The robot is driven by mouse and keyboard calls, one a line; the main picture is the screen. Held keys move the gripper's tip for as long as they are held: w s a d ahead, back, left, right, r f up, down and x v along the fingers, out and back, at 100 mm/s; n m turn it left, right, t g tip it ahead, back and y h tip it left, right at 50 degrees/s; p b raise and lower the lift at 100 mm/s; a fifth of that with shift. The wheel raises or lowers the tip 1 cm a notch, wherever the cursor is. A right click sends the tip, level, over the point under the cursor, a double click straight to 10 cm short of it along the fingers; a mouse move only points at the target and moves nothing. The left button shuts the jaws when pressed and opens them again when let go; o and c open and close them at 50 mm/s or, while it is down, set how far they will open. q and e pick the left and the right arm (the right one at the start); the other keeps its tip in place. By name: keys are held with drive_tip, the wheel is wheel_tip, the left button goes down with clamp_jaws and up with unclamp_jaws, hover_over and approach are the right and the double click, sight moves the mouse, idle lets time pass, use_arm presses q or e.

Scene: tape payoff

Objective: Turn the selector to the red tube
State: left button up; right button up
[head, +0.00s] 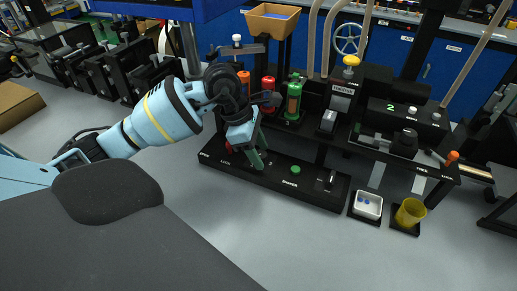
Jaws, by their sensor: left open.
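The red tube (267,92) stands upright in the rack between an orange tube (244,80) and a green tube (292,98). My left gripper (257,158) points down in front of the tubes, over the black front panel (310,191). It is open, and I see nothing held in it. I cannot make out for certain which control is the selector; part of the panel is hidden behind the gripper. A small switch (329,182) shows near the panel's right end. My right gripper is out of view.
A green button (295,170) sits on the panel, with a red part (229,147) at its left. A white tray (368,204) and a yellow cup (410,212) stand at the right. A tan bin (272,18) is above the tubes. The floor in front is clear.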

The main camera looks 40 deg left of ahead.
use_arm(q)
drive_tip(key=c, duration=1)
drive_tip(key=shift+o, duration=0.2)
